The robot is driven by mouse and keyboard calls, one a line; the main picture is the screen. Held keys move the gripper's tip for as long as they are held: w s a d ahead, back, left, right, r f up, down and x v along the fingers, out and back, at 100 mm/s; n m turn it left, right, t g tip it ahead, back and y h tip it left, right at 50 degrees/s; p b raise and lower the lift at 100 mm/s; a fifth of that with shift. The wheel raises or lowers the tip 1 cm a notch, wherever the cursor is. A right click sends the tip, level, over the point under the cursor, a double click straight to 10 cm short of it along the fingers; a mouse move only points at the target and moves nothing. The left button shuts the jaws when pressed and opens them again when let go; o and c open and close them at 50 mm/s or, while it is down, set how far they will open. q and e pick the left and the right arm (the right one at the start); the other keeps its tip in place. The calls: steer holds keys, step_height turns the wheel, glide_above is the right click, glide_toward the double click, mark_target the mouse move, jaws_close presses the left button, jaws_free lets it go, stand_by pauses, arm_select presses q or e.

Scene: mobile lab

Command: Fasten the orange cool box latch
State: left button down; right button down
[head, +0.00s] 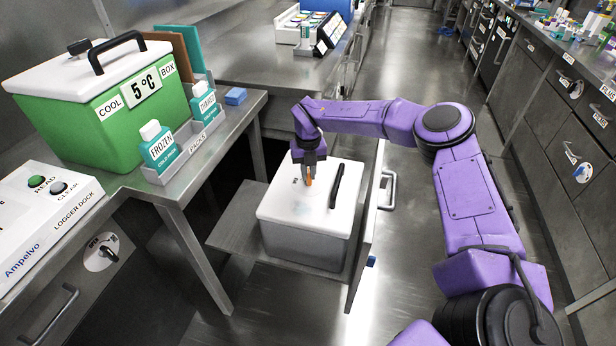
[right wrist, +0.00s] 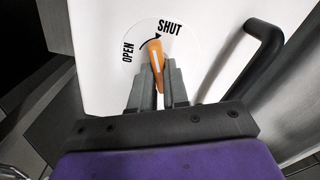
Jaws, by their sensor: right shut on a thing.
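The orange latch (right wrist: 157,62) is on the white lid of a cool box (head: 290,212) that stands on a low shelf. In the right wrist view the latch's end lies near the "SHUT" mark, with "OPEN" printed to its left. My right gripper (head: 308,180) reaches down to the lid and is shut on the latch, which shows between its fingers in the right wrist view (right wrist: 158,85). The fingers hide the lower part of the latch. My left gripper is not in view.
A black handle (head: 336,186) rises from the lid close to the right of my gripper. An open door (head: 365,235) stands right of the box. A green cool box (head: 90,110) and cold packs (head: 158,146) stand on the bench at left.

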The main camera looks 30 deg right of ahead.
mark_target(309, 175)
steer(key=m+b, duration=0.2)
steer(key=m, duration=0.2)
steer(key=shift+m+b, duration=0.35)
steer(key=shift+m, duration=0.05)
stand_by(0.4)
steer(key=c, duration=1.1)
jaws_free()
steer(key=shift+r, duration=0.1)
step_height(309, 175, up, 10)
steer(key=shift+r, duration=0.2)
